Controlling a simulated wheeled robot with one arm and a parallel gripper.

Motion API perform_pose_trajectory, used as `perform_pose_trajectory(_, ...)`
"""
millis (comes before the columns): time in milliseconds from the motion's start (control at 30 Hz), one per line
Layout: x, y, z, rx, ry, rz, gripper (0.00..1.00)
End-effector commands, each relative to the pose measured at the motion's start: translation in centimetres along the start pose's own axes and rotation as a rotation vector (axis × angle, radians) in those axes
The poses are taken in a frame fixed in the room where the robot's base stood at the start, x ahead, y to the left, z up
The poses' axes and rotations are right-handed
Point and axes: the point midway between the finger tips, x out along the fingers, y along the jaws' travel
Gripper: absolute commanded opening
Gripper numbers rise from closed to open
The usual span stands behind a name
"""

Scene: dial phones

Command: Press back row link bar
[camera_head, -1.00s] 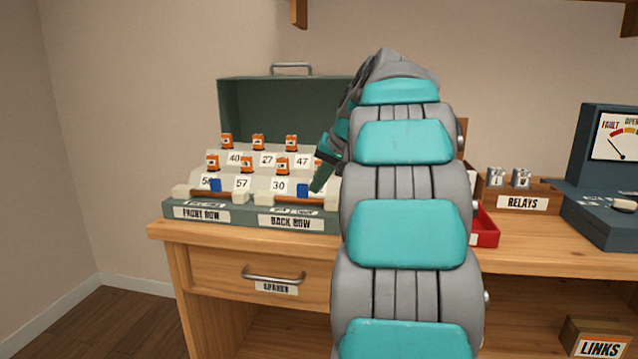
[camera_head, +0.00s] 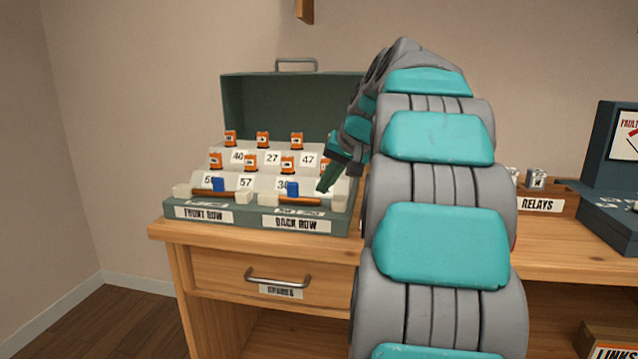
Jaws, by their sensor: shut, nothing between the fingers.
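The back row link bar (camera_head: 308,201) is a brown bar with a blue block on top, set between pale end blocks above the "BACK ROW" label (camera_head: 296,224). A similar front row link bar (camera_head: 205,193) sits to its left above the "FRONT ROW" label (camera_head: 203,214). Both are on the front of the green switch case (camera_head: 294,103). My gripper (camera_head: 324,187) is shut and empty, its dark green fingers pointing down over the right part of the back row bar. I cannot tell whether the tips touch it.
Several orange-topped relays (camera_head: 262,140) and numbered cards stand on the steps behind the bars. My arm hides the right side of the case. A relays box (camera_head: 540,205) and a grey meter unit (camera_head: 615,205) stand to the right.

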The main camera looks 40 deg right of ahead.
Motion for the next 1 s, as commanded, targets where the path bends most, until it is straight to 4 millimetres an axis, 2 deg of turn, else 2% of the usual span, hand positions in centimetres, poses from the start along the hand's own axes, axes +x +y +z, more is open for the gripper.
perform_pose_trajectory(100,-2.6,0.0,-0.1,-0.002,0.005,-0.002,0.0)
perform_pose_trajectory(300,-6.4,-0.1,-0.2,-0.002,0.007,-0.001,0.0)
perform_pose_trajectory(500,-8.9,-0.1,-0.1,-0.002,0.004,0.0,0.0)
perform_pose_trajectory(700,-9.9,0.0,0.0,0.0,0.002,0.0,0.0)
perform_pose_trajectory(1000,-10.0,0.0,0.0,0.001,0.001,0.001,0.0)
